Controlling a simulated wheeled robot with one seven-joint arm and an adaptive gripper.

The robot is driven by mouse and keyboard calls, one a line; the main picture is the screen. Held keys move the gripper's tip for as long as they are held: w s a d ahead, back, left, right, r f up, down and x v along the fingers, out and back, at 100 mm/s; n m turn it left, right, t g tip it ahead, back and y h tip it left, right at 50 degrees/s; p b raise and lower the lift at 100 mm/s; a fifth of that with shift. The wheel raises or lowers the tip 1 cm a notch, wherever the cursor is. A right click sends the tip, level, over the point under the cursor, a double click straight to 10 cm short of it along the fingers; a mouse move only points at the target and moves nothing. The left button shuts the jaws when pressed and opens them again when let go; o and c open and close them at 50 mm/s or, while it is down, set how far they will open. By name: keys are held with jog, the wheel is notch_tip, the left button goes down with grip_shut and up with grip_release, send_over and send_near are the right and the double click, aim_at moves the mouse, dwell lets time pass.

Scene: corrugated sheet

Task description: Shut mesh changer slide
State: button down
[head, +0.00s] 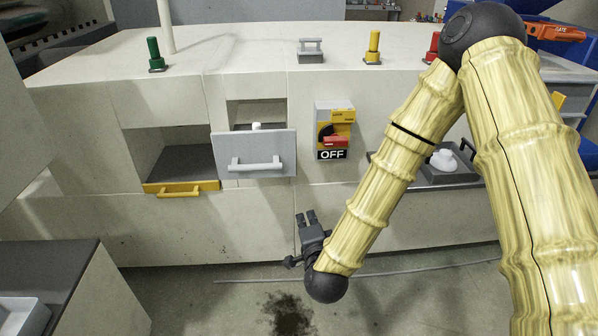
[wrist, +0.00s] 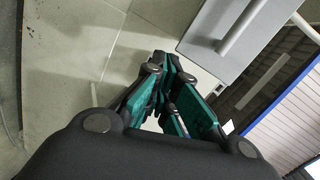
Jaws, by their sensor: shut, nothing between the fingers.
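A slide with a flat grey front (head: 228,144) and a pale bar handle sticks out from the cream machine face in the head view. Its opening shows behind and above the front, with a small white object at the front's top edge. No label shows that it is the mesh changer slide. The grey front also shows at the upper right of the wrist view (wrist: 203,42), with its bar handle. My gripper (head: 306,217) is below and right of the slide in the head view, apart from it. Its fingers (wrist: 168,65) are together and empty.
Left of the slide is an open recess with a yellow-handled front edge (head: 152,188). Right of it is a switch (head: 335,131) reading OFF with a red handle. A dark tray (head: 440,177) holds a white object. The floor has a dark stain (head: 288,314).

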notch_tip(320, 180, up, 7)
jog(key=w+m+t+h, duration=0.1)
jog(key=w+m+t, duration=0.1)
jog(key=w+m, duration=0.1)
jog(key=w+p, duration=0.2)
jog(key=w, duration=1.1)
jog(key=shift+w+a+r+p, duration=0.2)
jog(key=shift+a+r+p, duration=0.05)
jog(key=shift+a+p, duration=0.1)
